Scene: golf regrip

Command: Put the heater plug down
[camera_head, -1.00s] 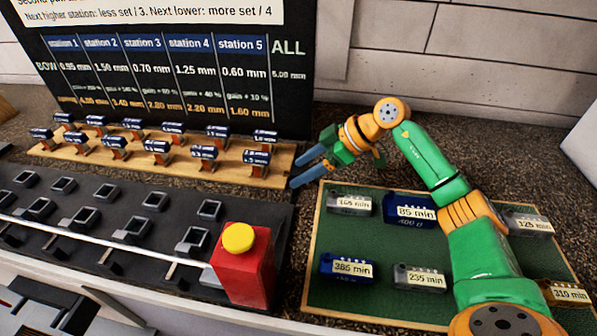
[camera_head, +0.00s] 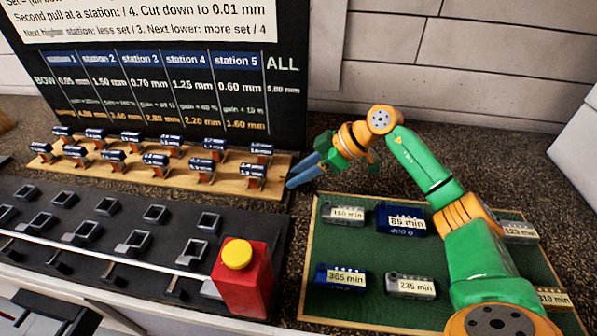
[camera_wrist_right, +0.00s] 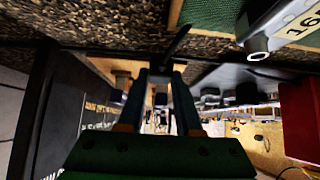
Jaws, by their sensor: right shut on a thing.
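My right gripper (camera_head: 304,176) reaches in from the right in the head view. Its blue fingers point left and down beside the right end of the wooden rack. In the right wrist view, the fingers (camera_wrist_right: 163,75) are close together, with a thin dark piece (camera_wrist_right: 178,41) at their tips. I take this to be the heater plug, though its shape is too dark to make out. In the head view the plug cannot be picked out at the fingertips. My left gripper is not in view.
A wooden rack (camera_head: 225,185) holds several blue-labelled blocks. A black panel of sockets (camera_head: 125,280) lies in front, with a red box with a yellow button (camera_head: 242,280). A green mat (camera_head: 372,275) carries several minute-labelled boxes. Dark speckled counter (camera_head: 285,215) shows between rack and mat.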

